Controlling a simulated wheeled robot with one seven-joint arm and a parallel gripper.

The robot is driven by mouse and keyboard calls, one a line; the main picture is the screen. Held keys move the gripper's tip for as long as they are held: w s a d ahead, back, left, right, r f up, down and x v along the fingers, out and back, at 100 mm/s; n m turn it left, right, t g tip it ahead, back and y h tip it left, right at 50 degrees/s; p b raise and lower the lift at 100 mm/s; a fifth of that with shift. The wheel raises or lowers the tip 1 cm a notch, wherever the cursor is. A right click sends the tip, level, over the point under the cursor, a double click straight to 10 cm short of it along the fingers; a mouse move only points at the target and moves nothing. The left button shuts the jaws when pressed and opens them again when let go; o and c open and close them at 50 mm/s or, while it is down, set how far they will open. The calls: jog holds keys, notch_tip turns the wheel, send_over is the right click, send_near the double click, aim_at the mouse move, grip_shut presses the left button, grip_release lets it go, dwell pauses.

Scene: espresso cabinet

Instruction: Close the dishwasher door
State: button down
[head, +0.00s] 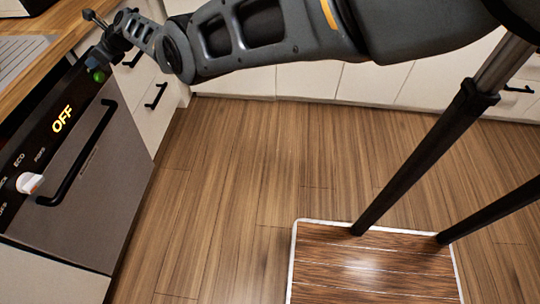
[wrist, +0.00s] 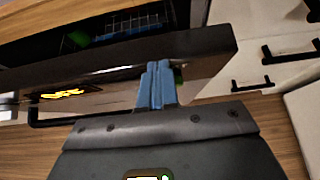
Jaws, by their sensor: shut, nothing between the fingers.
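The dishwasher door (head: 100,185) is at the left in the head view, a grey-brown panel with a black bar handle (head: 82,160). Its dark control strip shows a lit OFF, a white knob (head: 29,183) and a green button (head: 98,76). In the wrist view the door's top edge (wrist: 215,45) stands apart from the cabinet, and a rack (wrist: 120,22) shows in the opening behind it, so the door is ajar. My gripper (head: 97,60) is at the strip's far end by the green button. In the wrist view its fingers (wrist: 154,68) are shut and empty, in front of the strip; contact is unclear.
A wooden counter (head: 52,22) runs above the dishwasher. White drawers (head: 150,95) with black handles stand just beyond it. The wooden floor (head: 230,170) before the door is clear.

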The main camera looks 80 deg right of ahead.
jog(key=shift+w+r, duration=0.2)
jog(key=shift+w, duration=0.7)
